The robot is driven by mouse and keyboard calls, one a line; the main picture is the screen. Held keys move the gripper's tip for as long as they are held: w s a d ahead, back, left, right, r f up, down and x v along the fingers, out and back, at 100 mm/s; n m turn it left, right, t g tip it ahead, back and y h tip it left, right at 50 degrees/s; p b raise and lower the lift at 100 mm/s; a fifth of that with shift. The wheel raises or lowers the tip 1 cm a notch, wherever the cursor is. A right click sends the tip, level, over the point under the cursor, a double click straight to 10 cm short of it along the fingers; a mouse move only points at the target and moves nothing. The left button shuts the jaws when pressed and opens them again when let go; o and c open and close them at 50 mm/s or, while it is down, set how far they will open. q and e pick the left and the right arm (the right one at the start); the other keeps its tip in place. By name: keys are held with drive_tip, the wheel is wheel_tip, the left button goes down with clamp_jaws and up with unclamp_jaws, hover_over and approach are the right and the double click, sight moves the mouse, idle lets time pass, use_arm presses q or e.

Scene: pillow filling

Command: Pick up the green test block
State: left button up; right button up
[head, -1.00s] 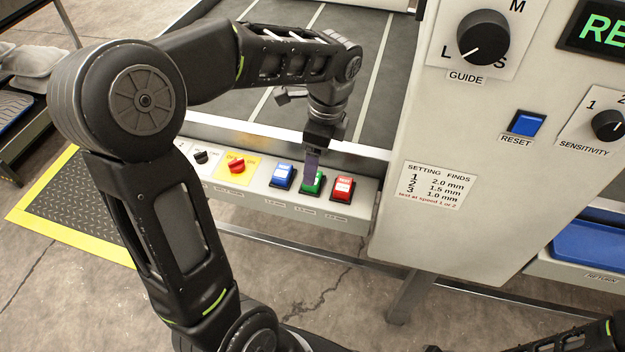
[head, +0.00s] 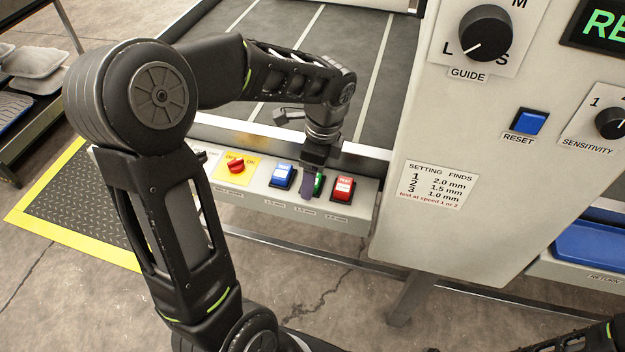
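The green test block (head: 319,183) sits in the control ledge below the belt, between a blue block (head: 282,176) and a red block (head: 343,189). Only a narrow strip of its green shows. My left gripper (head: 309,189) points down at the green block, and its dark finger covers the block's left part. I cannot tell whether the fingers are around the block or only in front of it, nor how far apart they are. My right gripper is not in view.
A red rotary switch on a yellow plate (head: 236,167) is left on the ledge. The cream machine panel (head: 440,215) rises close on the right, with a blue reset button (head: 529,121). The grey belt (head: 385,90) lies behind the ledge and is bare.

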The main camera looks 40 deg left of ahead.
use_arm(q)
drive_tip(key=shift+c, duration=0.5)
drive_tip(key=c, duration=1.4)
drive_tip(key=shift+r, duration=0.1)
wheel_tip(320, 180, up, 10)
drive_tip(key=shift+f+p, duration=0.1)
drive_tip(key=shift+p, duration=0.75)
